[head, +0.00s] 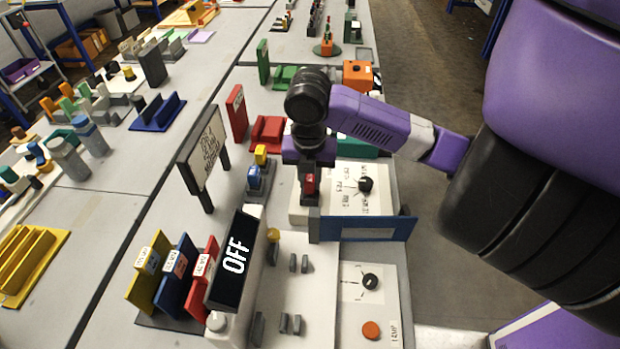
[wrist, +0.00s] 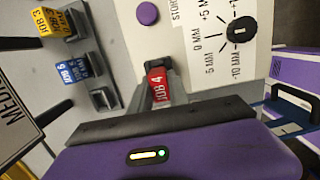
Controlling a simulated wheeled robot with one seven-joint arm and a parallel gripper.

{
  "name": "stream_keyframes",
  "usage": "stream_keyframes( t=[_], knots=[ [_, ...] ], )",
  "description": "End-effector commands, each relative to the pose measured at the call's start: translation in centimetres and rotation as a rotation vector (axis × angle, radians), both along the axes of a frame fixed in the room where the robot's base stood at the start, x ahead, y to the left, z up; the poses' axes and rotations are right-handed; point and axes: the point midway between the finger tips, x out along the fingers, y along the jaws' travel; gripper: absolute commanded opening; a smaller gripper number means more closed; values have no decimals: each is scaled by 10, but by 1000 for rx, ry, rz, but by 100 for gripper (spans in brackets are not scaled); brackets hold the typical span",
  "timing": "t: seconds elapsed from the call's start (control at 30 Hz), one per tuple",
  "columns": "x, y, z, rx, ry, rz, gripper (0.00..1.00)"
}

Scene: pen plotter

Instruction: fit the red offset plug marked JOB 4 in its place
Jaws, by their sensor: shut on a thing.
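The red offset plug marked JOB 4 (wrist: 158,86) is in the jaws of my gripper (wrist: 154,94), seen close up in the wrist view. In the head view the plug (head: 309,185) shows as a small red patch at the tip of my gripper (head: 306,180), over the left edge of a white panel with a dial. A grey part shows just beyond the plug in the wrist view; I cannot tell whether they touch. The yellow JOB 3 plug (wrist: 52,22) and blue JOB 5 plug (wrist: 72,70) stand in grey holders. An empty grey holder (wrist: 103,97) is beside them.
The white panel (wrist: 190,50) carries a black dial (wrist: 241,30) and a purple button (wrist: 148,13). A blue plate (head: 367,228) stands in front of the dial panel. A display reading OFF (head: 236,257) and an upright sign (head: 204,155) stand to the left.

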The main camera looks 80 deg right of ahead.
Motion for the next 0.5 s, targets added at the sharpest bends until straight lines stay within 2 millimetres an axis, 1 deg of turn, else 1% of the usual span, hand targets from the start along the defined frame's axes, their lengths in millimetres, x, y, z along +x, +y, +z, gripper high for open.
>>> stream_keyframes(
  t=[0.23,0.27,0.3,0.37,0.4,0.5],
  knots=[
    [0,0,-7,0,0,0,0],
    [0,0,-6,0,0,0,23],
    [0,0,-5,0,0,0,31],
    [0,0,-5,0,0,0,43],
    [0,0,-5,0,0,0,47],
    [0,0,-5,0,0,0,47]
  ],
)
